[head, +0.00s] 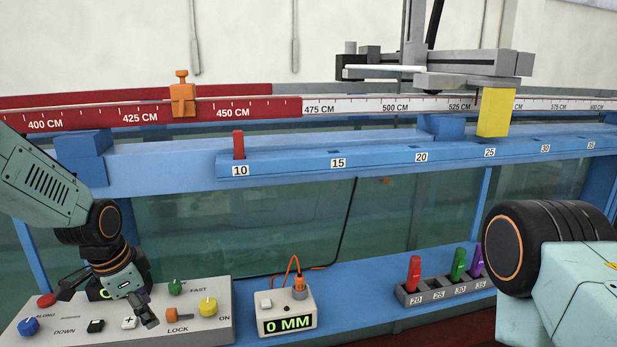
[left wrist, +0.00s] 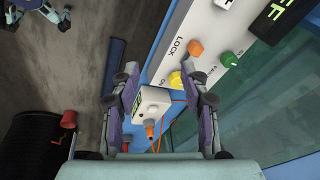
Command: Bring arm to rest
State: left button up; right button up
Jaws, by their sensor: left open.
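My left gripper (head: 110,298) hangs at the lower left of the head view, pointing down over the grey control panel (head: 205,330). Its fingers are spread apart with nothing between them. In the left wrist view the two open fingers (left wrist: 160,72) frame the small white box and part of the panel. The gripper hides part of the panel, and I cannot tell whether it touches it. Part of my right arm (head: 560,250) shows at the right edge of the head view; its gripper is out of the picture.
The panel carries a yellow knob (head: 208,306), an orange lock lever (head: 174,314) and a green knob (head: 175,287). A white box (head: 287,309) reads 0 MM. A grey rack (head: 446,288) holds red, green and purple pieces. A yellow block (head: 495,112) sits by the rail.

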pick_arm(q)
jog(key=s+d+f+n+b, duration=0.2)
jog(key=s+f+n+b, duration=0.15)
jog(key=f, duration=0.35)
jog(key=s+d+f+n+t+b, duration=0.1)
jog(key=s+d+f+n+b, duration=0.2)
jog(key=f, duration=0.4)
jog(key=s+d+f+n+b, duration=0.1)
jog(key=s+d+f+n, duration=0.15)
jog(key=s+f, duration=0.4)
jog(key=s+d+f+n+g+b, duration=0.1)
jog(key=s+f+g+b, duration=0.3)
jog(key=s+f+b, duration=0.6)
jog(key=s+f, duration=0.9)
jog(key=s, duration=0.3)
jog(key=shift+s+f+n+y, duration=0.2)
jog(key=shift+s+n+y, duration=0.1)
jog(key=shift+s+n, duration=0.1)
jog(key=shift+o, duration=0.5)
